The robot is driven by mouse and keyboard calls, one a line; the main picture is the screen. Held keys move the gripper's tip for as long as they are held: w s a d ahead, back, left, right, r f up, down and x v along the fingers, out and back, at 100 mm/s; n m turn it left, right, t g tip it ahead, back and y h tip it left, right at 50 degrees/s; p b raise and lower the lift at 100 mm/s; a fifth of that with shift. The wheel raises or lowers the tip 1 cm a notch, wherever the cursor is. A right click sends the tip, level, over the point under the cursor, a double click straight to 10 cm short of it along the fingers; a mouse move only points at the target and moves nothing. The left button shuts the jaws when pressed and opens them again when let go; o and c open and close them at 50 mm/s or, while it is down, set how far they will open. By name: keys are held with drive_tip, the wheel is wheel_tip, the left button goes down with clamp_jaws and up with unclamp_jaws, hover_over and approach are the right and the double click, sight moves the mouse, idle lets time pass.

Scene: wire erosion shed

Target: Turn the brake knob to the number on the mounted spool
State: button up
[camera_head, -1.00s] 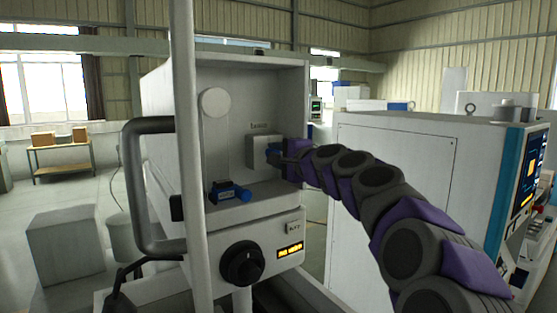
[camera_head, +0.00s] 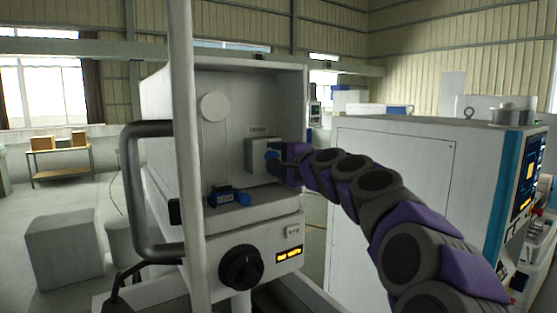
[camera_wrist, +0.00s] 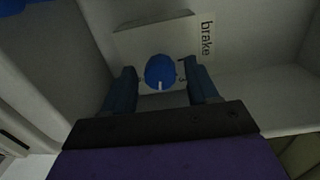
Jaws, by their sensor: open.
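The blue round brake knob (camera_wrist: 160,70) sits on a pale box (camera_head: 258,149) inside the open white cabinet. In the wrist view, its white pointer line is at the knob's lower edge. The word "brake" (camera_wrist: 207,38) is printed beside it, with small dial marks right of the knob, one looking like a 3. My gripper (camera_wrist: 163,82) is open, its two dark blue fingers either side of the knob with gaps showing. In the head view, my gripper (camera_head: 279,162) is at the knob's front and partly hides it. I cannot identify a spool or read its number.
A pale round disc (camera_head: 215,107) is on the cabinet's back wall. A blue and black device (camera_head: 230,196) sits on the cabinet's ledge. A black dial (camera_head: 241,265) and a lit display (camera_head: 289,254) are below. A white post (camera_head: 187,150) and dark handle (camera_head: 140,190) stand at left.

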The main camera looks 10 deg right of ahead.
drive_tip(key=m+p, duration=0.6)
drive_tip(key=m, duration=0.3)
drive_tip(key=shift+m, duration=0.4)
drive_tip(key=v, duration=1.7)
drive_tip(key=s+a+f+n+g+y+b, duration=0.1)
drive_tip(key=s+a+f+n+g+b, duration=0.2)
drive_tip(key=a+f, duration=0.5)
drive_tip(key=s+a+f+n+g+y+b, duration=0.1)
drive_tip(key=s+a+f+n+g+b, duration=0.3)
drive_tip(key=s+a+f+n, duration=0.4)
drive_tip(key=shift+a+f+n+g, duration=0.15)
drive_tip(key=shift+f+n+g, duration=0.4)
drive_tip(key=shift+f, duration=1.55)
